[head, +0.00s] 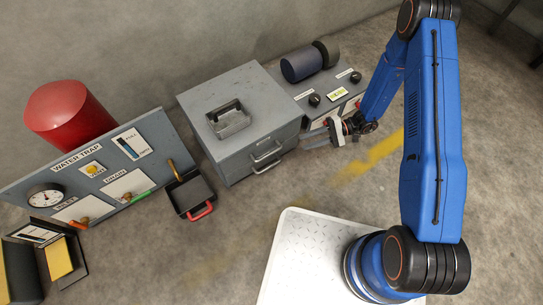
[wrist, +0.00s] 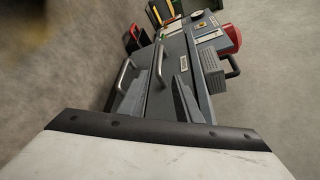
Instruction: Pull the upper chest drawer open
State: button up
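The grey chest (head: 228,148) stands against the wall in the head view, with a bar handle on each of two drawers. The upper handle (head: 268,150) sits just above the lower handle (head: 266,164); both drawers look shut. My gripper (head: 305,138) is right of the handles, apart from them, with its fingers pointing toward the chest front. In the wrist view the two fingers of my gripper (wrist: 158,100) are spread and empty. The upper handle (wrist: 159,65) lies beyond the gap between them, and the lower handle (wrist: 125,74) is beyond the left finger.
A panel with a gauge (head: 45,195) and a red tank (head: 70,115) stand left. A black bin with a red handle (head: 190,192) is beside the chest. A control box (head: 335,92) stands right. Floor in front is clear.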

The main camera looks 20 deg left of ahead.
aim_at(274, 153)
jog(key=x, duration=1.7)
jog(key=shift+s+a+f, duration=0.1)
jog(key=shift+a+f, duration=0.05)
jog(key=shift+f, duration=0.05)
jog(key=shift+c, duration=0.7)
grip_shut()
